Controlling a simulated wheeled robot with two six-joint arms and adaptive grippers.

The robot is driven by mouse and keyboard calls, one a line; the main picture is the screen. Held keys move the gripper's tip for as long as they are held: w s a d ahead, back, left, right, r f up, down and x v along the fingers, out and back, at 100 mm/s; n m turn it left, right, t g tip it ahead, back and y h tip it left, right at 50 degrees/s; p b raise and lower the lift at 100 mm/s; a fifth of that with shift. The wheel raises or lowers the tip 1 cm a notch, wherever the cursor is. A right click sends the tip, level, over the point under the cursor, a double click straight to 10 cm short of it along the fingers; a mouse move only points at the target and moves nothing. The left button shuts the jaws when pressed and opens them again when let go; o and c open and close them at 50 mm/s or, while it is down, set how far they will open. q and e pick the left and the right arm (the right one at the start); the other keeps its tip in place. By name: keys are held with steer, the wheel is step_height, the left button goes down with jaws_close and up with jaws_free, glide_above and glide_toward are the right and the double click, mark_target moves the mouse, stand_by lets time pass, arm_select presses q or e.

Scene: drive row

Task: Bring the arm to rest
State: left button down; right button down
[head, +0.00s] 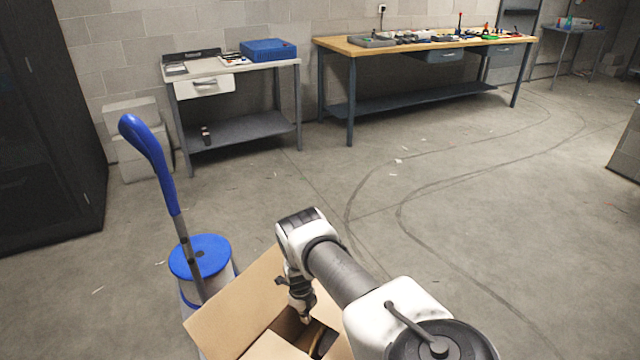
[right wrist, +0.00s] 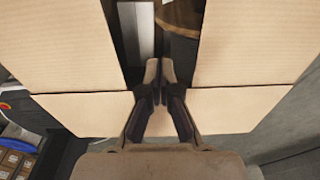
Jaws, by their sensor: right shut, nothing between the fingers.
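My right arm (head: 340,272) reaches out from the bottom right of the head view and bends down at the wrist. My right gripper (head: 304,316) points down at the opening of a cardboard box (head: 235,308). It is shut and empty; in the right wrist view its fingertips (right wrist: 160,70) touch each other between the box flaps (right wrist: 255,45). A brown rounded thing (right wrist: 181,18) and a pale grey strip show inside the box, mostly hidden. My left gripper is not in view.
A blue-lidded container (head: 205,252) with a blue-handled pole (head: 150,160) stands left of the box. A small workbench (head: 235,125) and a long wooden-topped workbench (head: 420,42) stand along the wall. The floor (head: 480,220) to the right is open.

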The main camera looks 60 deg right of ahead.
steer(key=shift+w+r, duration=0.25)
steer(key=shift+w, duration=0.15)
steer(key=shift+w, duration=0.1)
